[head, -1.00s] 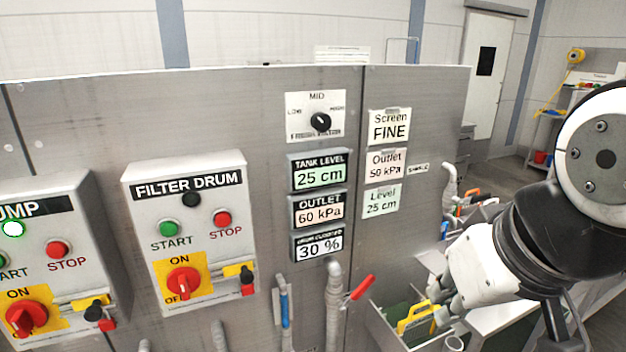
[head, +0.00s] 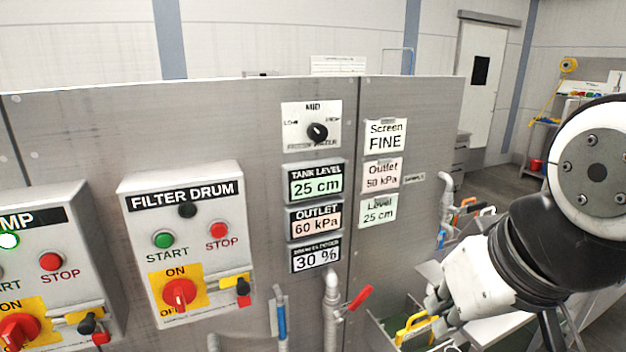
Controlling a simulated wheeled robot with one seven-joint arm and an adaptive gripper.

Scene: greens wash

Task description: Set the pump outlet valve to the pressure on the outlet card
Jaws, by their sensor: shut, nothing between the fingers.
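The pink outlet card (head: 382,175) on the steel panel reads 50 kPa. The outlet display (head: 315,221) left of it reads 60 kPa. Below the displays is a pipe with a red lever handle (head: 360,298), slanting up to the right. Left of it is a pipe with a blue handle (head: 281,318), hanging upright. No legible label shows which one is the pump outlet valve. My gripper (head: 433,308) is at the lower right, right of the red lever and apart from it. It is shut and empty, its fingers small and partly hidden by its white body.
The filter drum box (head: 190,245) and the pump box (head: 45,260), its green lamp lit, stand out from the panel at left. A tank level display (head: 316,182) reads 25 cm. A bin holding a yellow-handled item (head: 412,326) lies below my gripper.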

